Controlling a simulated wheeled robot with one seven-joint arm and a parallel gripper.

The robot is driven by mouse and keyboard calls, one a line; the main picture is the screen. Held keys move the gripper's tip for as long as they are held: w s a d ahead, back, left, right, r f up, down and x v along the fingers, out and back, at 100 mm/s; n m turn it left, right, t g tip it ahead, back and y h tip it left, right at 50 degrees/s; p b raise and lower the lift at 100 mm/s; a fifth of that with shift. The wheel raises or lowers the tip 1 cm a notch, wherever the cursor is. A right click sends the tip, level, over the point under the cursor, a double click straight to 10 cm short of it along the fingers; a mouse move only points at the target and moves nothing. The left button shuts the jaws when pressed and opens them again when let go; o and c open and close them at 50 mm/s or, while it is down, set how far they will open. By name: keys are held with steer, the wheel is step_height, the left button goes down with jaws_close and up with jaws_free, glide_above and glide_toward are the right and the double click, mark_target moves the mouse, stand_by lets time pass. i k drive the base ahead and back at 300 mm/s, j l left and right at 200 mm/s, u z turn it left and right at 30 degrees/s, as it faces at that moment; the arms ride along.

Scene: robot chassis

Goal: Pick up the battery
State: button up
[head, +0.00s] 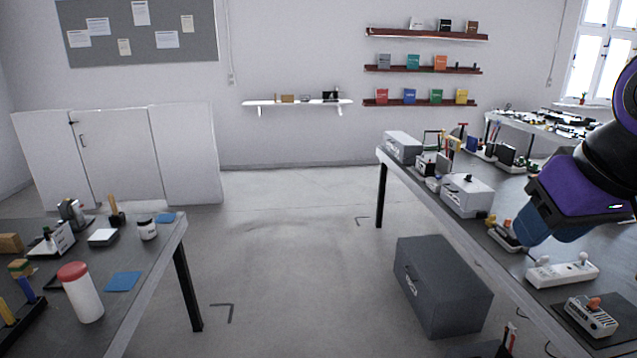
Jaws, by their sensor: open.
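I cannot make out a battery for certain; several small items on the tables are too small to identify. The right workbench (466,228) holds a grey case, a white box (467,195), a white power strip (562,274) and a pale device with an orange knob (591,317). My purple and blue arm reaches in from the right edge over this bench and hides part of its top. The fingers of my gripper do not show.
A left table (150,262) holds a white bottle with a red lid (80,291), blue pads and small tools. A dark grey box (441,287) stands on the floor beside the right bench. The floor between the tables is clear. A white cabinet (120,157) and shelves stand behind.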

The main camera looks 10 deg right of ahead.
mark_target(427, 166)
steer(key=i, duration=1.8)
steer(key=i+z, duration=0.15)
steer(key=i, duration=0.3)
steer(key=i+j+z, duration=0.15)
steer(key=i, duration=0.25)
steer(key=i+j+z, duration=0.1)
steer(key=i, duration=0.35)
steer(key=i+j+z, duration=0.15)
steer(key=i, duration=0.3)
steer(key=i+j+z, duration=0.7)
steer(key=i+j, duration=0.05)
steer(key=i, duration=0.1)
